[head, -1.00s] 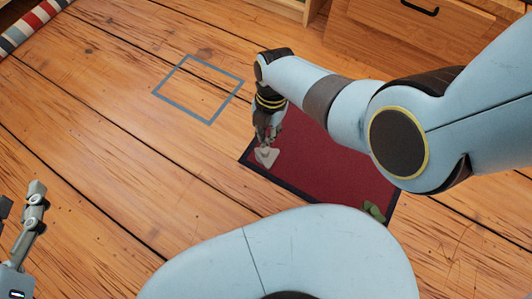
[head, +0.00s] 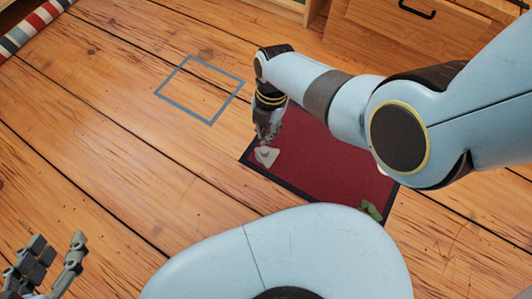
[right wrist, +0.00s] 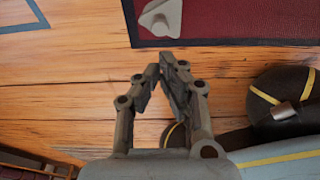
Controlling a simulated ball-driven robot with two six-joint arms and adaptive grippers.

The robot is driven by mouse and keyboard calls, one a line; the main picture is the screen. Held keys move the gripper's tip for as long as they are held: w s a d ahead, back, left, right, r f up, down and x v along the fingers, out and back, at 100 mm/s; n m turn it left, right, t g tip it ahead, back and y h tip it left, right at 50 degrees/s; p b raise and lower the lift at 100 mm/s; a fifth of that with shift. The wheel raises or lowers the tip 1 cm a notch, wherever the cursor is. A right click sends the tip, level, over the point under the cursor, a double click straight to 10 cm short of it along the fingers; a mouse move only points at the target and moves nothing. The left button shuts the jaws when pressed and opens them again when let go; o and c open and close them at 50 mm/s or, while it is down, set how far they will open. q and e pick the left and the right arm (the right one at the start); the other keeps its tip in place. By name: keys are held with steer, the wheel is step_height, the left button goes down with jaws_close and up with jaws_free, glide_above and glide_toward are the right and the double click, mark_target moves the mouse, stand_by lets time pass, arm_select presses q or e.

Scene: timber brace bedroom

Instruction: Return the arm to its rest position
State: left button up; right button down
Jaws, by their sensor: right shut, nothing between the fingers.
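My right gripper (head: 267,132) is at the left end of the dark red mat (head: 320,165). In the right wrist view its fingertips (right wrist: 168,62) are close together with nothing between them. A pale grey, roughly triangular piece (head: 266,156) lies on the mat just below the gripper in the head view. The piece also shows at the top of the right wrist view (right wrist: 161,18), apart from the fingers. My left gripper (head: 58,243) is at the lower left of the head view, fingers apart and empty.
A green item (head: 371,209) lies at the mat's lower right corner. A blue-grey square outline (head: 199,89) marks bare floor left of the mat. A wooden drawer unit (head: 400,35) stands at the back. A striped roll (head: 33,26) lies at the upper left. The floor between is clear.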

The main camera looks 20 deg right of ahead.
steer(key=shift+s+d, duration=0.1)
stand_by(0.5)
